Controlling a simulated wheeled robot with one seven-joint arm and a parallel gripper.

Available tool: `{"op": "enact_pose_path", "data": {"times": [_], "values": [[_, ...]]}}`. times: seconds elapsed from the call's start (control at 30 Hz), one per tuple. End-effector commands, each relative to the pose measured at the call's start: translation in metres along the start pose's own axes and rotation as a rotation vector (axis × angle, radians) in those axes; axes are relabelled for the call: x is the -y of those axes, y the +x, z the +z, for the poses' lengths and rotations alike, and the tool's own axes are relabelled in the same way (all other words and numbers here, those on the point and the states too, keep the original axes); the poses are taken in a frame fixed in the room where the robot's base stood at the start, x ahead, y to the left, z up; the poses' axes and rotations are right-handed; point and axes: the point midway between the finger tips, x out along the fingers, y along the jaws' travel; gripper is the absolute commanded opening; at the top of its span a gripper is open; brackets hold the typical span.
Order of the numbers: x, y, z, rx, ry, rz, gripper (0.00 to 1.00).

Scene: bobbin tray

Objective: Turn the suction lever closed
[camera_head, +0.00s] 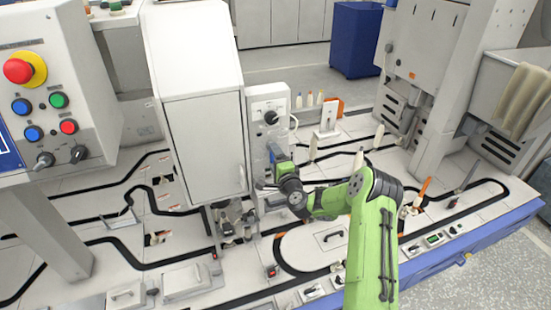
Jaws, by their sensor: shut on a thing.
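My green arm reaches in from the lower right to a white control box (268,102) in the middle of the view. My gripper (264,186) is at the lower front of this box, beside the tall white cabinet. It is shut on the suction lever, which is small here and mostly hidden by the gripper and the wrist. The lever's exact angle cannot be told. A black knob (271,117) sits higher on the same box, above the gripper and apart from it.
The tall white cabinet (203,140) stands close to the left of my gripper. A panel with a red emergency button (18,71) is at far left. Bobbins (310,99) stand behind the box. A black track (110,240) winds over the white deck.

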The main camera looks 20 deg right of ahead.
Motion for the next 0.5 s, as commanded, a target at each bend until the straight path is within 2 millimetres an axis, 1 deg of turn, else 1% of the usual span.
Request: {"op": "enact_pose_path", "data": {"times": [0.43, 0.47, 0.5], "values": [[-0.0003, -0.0001, 0.0002, 0.0, 0.017, 0.0, 0.44], [-0.0003, -0.0001, 0.0002, 0.0, 0.017, 0.0, 0.76], [-0.0003, -0.0001, 0.0002, 0.0, 0.017, 0.0, 0.82]]}}
